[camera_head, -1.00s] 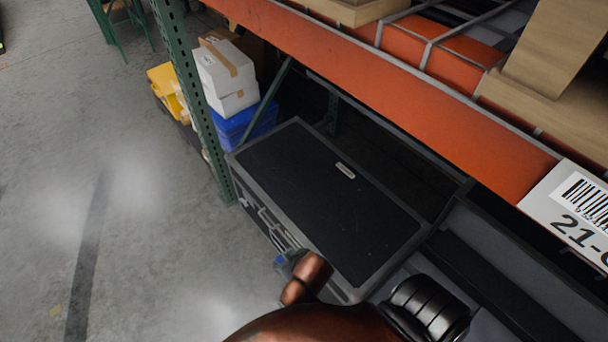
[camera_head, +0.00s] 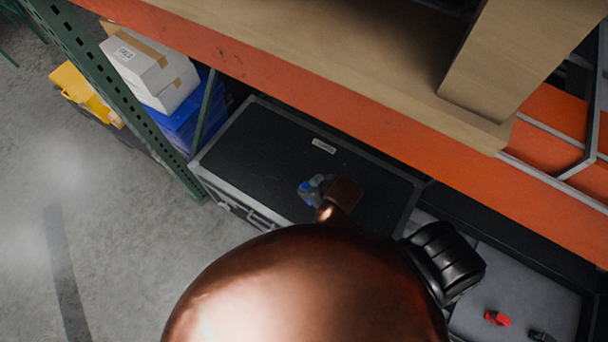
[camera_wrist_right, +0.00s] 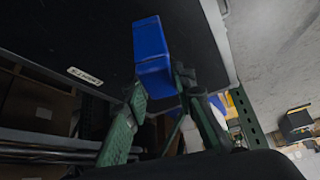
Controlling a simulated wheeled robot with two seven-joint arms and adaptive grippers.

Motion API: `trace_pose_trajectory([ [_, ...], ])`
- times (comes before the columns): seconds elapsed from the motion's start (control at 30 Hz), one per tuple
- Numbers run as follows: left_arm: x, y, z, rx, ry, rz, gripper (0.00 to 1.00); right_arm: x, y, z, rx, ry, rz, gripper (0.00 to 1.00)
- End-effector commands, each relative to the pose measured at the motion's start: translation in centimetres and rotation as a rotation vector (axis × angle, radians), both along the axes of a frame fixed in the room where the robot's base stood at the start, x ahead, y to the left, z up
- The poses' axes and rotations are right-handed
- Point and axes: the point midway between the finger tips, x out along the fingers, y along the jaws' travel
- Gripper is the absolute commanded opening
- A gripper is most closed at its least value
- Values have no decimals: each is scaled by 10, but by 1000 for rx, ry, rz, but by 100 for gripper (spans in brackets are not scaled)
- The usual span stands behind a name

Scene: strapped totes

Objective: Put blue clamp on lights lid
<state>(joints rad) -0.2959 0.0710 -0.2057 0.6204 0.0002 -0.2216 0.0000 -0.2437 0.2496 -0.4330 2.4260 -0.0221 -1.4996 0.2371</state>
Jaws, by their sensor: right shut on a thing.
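The lights lid (camera_head: 265,140) is the flat black top of a metal-edged case, with a small pale label (camera_head: 323,146) near its far side. In the right wrist view the lid (camera_wrist_right: 90,35) fills the upper left, with its label (camera_wrist_right: 85,76). My right gripper (camera_head: 318,187) is over the lid and shut on the blue clamp (camera_head: 305,187). In the right wrist view the clamp (camera_wrist_right: 152,50) sticks out beyond the fingertips (camera_wrist_right: 165,88). Whether it touches the lid is not clear. My left gripper is not in view.
An orange shelf beam (camera_head: 330,110) runs above the case, with a green upright (camera_head: 110,95) at its left. An open grey-lined container (camera_head: 470,315) at right holds a red item (camera_head: 497,318) and a dark one. White boxes (camera_head: 150,65) and blue totes (camera_head: 185,120) stand left.

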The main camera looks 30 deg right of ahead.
Motion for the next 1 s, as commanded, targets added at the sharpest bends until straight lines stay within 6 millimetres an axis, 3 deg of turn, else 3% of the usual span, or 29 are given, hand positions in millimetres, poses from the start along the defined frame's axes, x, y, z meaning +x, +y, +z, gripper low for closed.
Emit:
trace_pose_trajectory([
  [0.03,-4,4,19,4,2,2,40,-3,-8,11,-15,-1,43,0],
  [0.27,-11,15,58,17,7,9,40,-21,-27,16,-10,3,208,0],
  [0.43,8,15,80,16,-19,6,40,-35,-43,19,-7,2,286,0],
  [0.63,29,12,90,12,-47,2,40,-42,-54,19,-2,0,322,0],
  [0.77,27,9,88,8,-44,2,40,-26,-54,11,-1,-4,325,0],
  [1.0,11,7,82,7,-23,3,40,30,-51,-14,-1,-4,325,0],
])
